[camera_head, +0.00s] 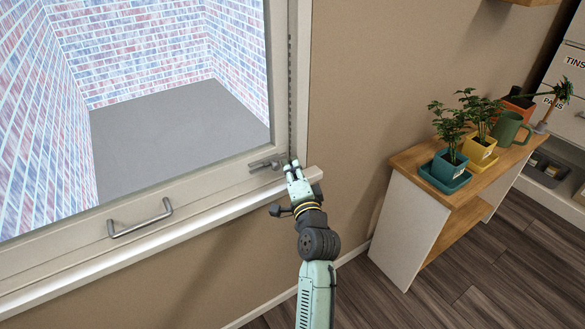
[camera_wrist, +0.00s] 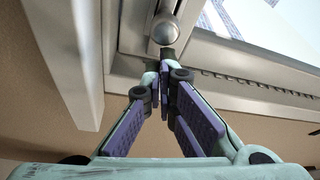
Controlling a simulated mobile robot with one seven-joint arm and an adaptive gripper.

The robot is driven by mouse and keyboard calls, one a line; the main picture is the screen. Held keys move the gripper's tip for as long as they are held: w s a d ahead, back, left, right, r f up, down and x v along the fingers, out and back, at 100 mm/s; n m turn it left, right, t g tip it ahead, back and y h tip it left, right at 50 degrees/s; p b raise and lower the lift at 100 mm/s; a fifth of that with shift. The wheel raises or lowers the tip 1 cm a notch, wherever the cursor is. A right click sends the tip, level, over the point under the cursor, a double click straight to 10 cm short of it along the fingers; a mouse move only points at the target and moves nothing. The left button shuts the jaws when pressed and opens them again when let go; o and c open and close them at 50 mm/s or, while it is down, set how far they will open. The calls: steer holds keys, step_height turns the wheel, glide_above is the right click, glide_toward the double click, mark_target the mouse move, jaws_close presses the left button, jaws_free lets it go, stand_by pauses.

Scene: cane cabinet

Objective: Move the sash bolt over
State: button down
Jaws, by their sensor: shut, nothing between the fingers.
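The sash bolt (camera_head: 262,165) is a small grey metal fitting at the lower right corner of the window frame (camera_head: 215,180). In the wrist view its round silver knob (camera_wrist: 165,32) shows just beyond my fingertips. My gripper (camera_head: 290,164) is at the frame corner, just right of the bolt. In the wrist view my gripper (camera_wrist: 163,72) has its fingertips together with nothing between them. A dark piece sits between the knob and the fingertips; I cannot tell whether the tips touch it.
A metal pull handle (camera_head: 140,220) is on the lower sash rail. The white sill (camera_head: 200,225) juts out below my gripper. A wooden-topped cabinet (camera_head: 415,205) with potted plants (camera_head: 449,150) and a green mug (camera_head: 508,128) stands to the right, with bare wall between.

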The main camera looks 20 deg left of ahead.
mark_target(278, 167)
steer(key=s+a+p, duration=0.2)
steer(key=shift+s+a+r, duration=0.1)
steer(key=shift+s+r, duration=0.05)
steer(key=shift+s, duration=0.25)
steer(key=shift+s+f, duration=0.1)
steer(key=shift+f, duration=0.15)
